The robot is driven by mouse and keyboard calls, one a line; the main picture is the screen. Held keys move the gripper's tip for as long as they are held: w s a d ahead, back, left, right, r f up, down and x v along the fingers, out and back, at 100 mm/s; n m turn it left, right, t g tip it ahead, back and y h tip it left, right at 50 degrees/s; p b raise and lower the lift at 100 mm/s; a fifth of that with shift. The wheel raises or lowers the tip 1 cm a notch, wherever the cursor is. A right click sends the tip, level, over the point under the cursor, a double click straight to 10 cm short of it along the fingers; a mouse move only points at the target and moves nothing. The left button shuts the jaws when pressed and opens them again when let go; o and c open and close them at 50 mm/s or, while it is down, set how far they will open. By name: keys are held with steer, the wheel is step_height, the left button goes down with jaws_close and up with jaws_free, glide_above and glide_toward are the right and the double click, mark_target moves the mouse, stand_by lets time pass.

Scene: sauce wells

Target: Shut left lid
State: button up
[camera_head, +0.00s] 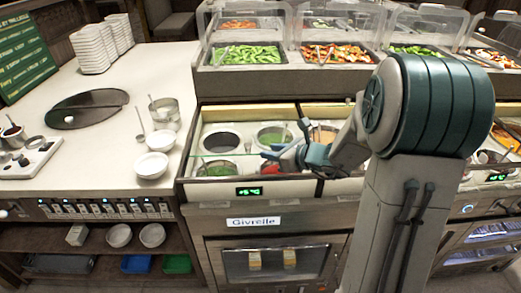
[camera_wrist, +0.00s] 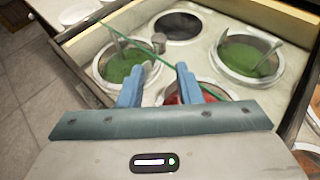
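The left sauce-well section (camera_head: 196,140) holds a dark sauce well (camera_head: 221,141), a green one behind (camera_head: 272,136) and another green one in front (camera_head: 214,169). A clear glass lid shows mainly by its thin green edge (camera_head: 236,154), which crosses above the wells; in the wrist view this edge (camera_wrist: 205,83) runs diagonally near my fingertips. A small grey knob (camera_wrist: 158,43) sits beside that edge. My gripper (camera_head: 272,153) is over this section, fingers apart and empty; it also shows in the wrist view (camera_wrist: 160,72). A red sauce well (camera_wrist: 207,92) is partly hidden behind my right finger.
Food trays (camera_head: 247,54) under clear guards stand behind the wells. White bowls (camera_head: 151,165) and a metal pot (camera_head: 165,112) stand on the counter at left. Ladles lean in the green wells. A front panel with a green display (camera_head: 249,191) borders the section.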

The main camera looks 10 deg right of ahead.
steer(key=v, duration=0.5)
steer(key=shift+s+d+r, duration=0.1)
steer(key=shift+s, duration=0.05)
